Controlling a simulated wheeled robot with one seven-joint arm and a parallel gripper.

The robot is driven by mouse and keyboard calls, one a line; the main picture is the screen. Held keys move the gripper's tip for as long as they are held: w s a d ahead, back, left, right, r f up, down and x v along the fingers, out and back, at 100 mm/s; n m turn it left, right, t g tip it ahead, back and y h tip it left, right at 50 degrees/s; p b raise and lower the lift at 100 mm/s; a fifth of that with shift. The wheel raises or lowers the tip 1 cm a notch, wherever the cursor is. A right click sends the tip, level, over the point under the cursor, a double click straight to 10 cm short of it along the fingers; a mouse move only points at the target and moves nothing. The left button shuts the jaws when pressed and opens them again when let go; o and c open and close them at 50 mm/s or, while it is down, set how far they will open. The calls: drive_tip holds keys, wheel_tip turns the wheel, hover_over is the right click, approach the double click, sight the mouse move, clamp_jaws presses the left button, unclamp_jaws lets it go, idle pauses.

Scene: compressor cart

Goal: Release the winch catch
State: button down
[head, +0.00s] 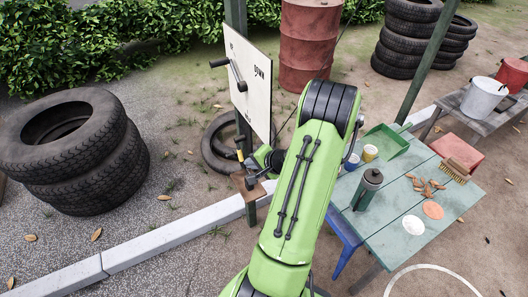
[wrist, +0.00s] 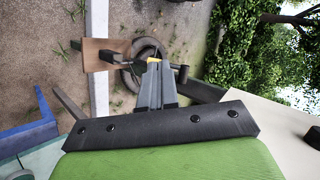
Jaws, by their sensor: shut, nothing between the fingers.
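A small lever with a yellow band (head: 240,155), which looks like the winch catch, stands by a brown wooden plate (head: 246,184) low on the green post. In the head view my arm hides part of this area. A white board (head: 250,85) marked "DOWN" carries a crank-like lever (head: 238,76) with a black handle above.
A green table (head: 395,232) at the right holds a dark flask (head: 367,190), cups, a green tray and a brush. Stacked tyres (head: 75,170) stand left, and a red barrel (head: 308,45) behind. A white kerb (head: 175,236) crosses the ground.

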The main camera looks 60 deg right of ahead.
sight(241, 156)
drive_tip(key=s+d+f+m+h, duration=0.2)
drive_tip(key=s+d+m, duration=0.1)
drive_tip(key=s+d, duration=0.1)
drive_tip(key=x, duration=0.9)
drive_tip(key=r+b+x, duration=0.1)
drive_tip(key=x, duration=0.4)
drive_tip(key=shift+w+a+f, duration=0.15)
drive_tip(key=shift+w+f, duration=0.1)
drive_tip(key=shift+w, duration=0.45)
drive_tip(key=f+t+b, duration=0.1)
drive_tip(key=b, duration=0.2)
drive_tip(key=shift+w, duration=0.35)
drive_tip(key=shift+b, duration=0.55)
drive_tip(key=shift+w+r, duration=0.1)
drive_tip(key=shift+r, duration=0.15)
